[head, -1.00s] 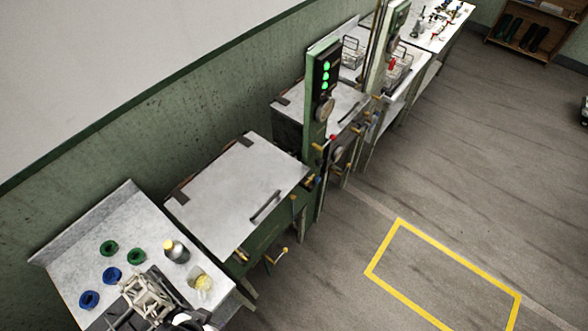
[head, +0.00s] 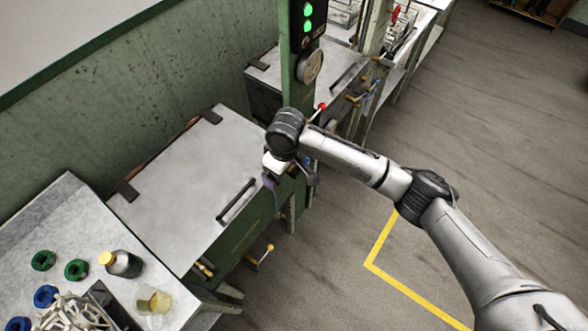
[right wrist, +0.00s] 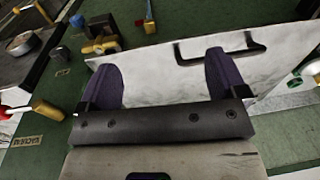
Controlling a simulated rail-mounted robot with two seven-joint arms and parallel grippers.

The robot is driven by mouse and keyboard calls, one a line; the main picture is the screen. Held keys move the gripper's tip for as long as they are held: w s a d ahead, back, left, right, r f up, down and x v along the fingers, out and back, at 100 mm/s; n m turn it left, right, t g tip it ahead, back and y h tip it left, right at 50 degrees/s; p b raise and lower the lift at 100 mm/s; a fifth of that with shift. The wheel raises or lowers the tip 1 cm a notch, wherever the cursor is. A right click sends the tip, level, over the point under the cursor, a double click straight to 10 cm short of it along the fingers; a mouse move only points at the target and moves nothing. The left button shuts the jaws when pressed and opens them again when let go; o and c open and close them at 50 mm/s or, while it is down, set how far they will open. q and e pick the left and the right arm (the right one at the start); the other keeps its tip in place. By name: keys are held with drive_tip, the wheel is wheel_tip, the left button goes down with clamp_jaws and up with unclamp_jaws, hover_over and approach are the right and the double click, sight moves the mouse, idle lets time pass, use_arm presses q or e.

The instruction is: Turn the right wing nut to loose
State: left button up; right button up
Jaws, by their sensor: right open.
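My right gripper (head: 272,180) is at the front right corner of the near basin's lid (head: 190,180). In the right wrist view its two purple fingers (right wrist: 161,80) are spread wide with nothing between them. A brass wing nut on a dark mount (right wrist: 100,44) shows there beyond the left finger, apart from it. I take this as the right wing nut; in the head view my gripper and arm hide that corner. Another brass fitting (head: 204,267) sits at the lid's front left. My left gripper is not in view.
A black handle (head: 237,200) stands on the lid. A green post with lit lamps (head: 307,25) rises behind my right wrist. A bench with jars (head: 120,264) is at left.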

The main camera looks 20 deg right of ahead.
drive_tip(key=w+d+r+m+h+b, duration=0.1)
drive_tip(key=w+d+r+m+b, duration=0.1)
drive_tip(key=w+d+r+b, duration=0.35)
use_arm(q)
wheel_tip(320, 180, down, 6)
drive_tip(key=shift+p, duration=0.4)
use_arm(e)
drive_tip(key=f, duration=0.5)
drive_tip(key=w+f, duration=0.1)
drive_tip(key=f, duration=0.4)
drive_tip(key=d+f, duration=0.1)
drive_tip(key=f, duration=0.3)
drive_tip(key=shift+w+f, duration=0.25)
drive_tip(key=shift+f, duration=0.15)
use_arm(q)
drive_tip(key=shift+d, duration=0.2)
use_arm(e)
drive_tip(key=c, duration=0.9)
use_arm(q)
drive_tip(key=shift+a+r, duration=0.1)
